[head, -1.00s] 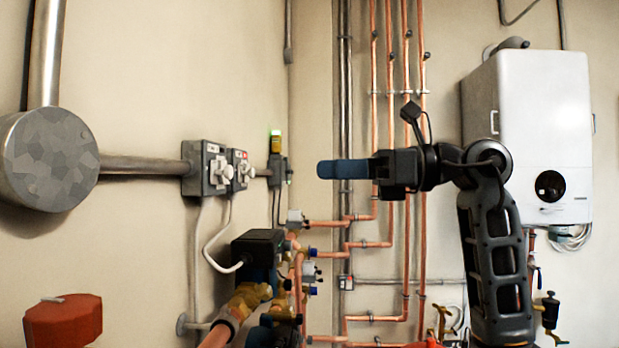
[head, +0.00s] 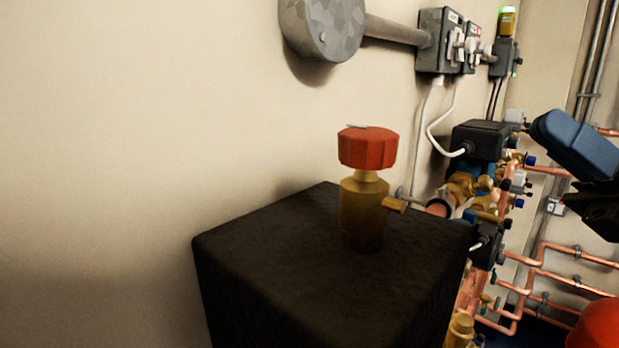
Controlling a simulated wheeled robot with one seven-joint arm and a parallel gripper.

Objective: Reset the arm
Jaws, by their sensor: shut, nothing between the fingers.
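My gripper (head: 548,130) is at the right edge of the head view, with blue fingers pressed together and pointing up and left. It is shut and empty, held in the air in front of the copper pipework and touching nothing that I can see. The dark gripper body is cut off by the right edge, and the rest of my arm is out of view.
A brass valve with a red knob (head: 368,148) stands over a large black block (head: 300,262). Pumps and brass fittings (head: 480,140) sit right of it, with copper pipes (head: 540,262) beyond. Grey switch boxes (head: 440,42) are on the wall. The left wall is clear.

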